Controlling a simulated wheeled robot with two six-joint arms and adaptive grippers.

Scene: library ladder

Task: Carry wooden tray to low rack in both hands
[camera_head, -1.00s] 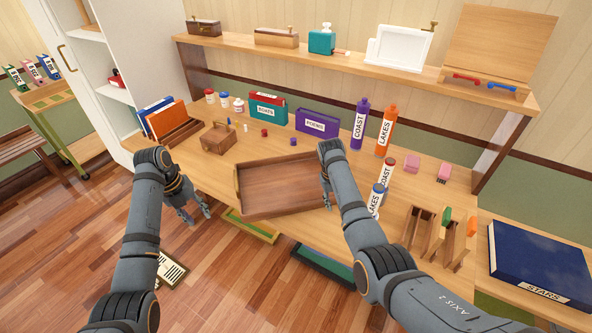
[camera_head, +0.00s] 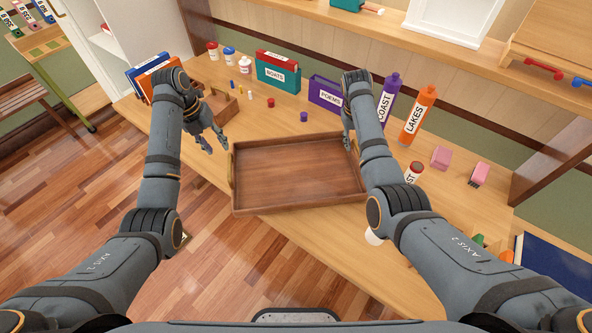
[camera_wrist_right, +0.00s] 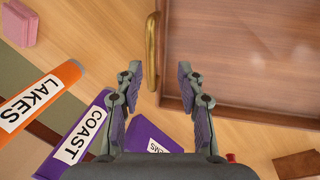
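The wooden tray (camera_head: 295,172) lies flat and empty on the desk, near its front edge. A brass handle (camera_head: 231,168) is on its left side. Its other brass handle (camera_wrist_right: 152,42) shows in the right wrist view. My left gripper (camera_head: 217,146) is open and empty, above and beside the tray's far left corner. My right gripper (camera_head: 347,142) is by the tray's right side. In the right wrist view its fingers (camera_wrist_right: 158,72) are apart, with the handle just ahead of the gap, not clasped.
Behind the tray stand the BOATS box (camera_head: 277,75), the POEMS box (camera_head: 325,94), and the COAST (camera_head: 388,97) and LAKES (camera_head: 416,116) bottles. A small wooden box (camera_head: 218,105) is near my left gripper. Open floor (camera_head: 90,190) lies left of the desk.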

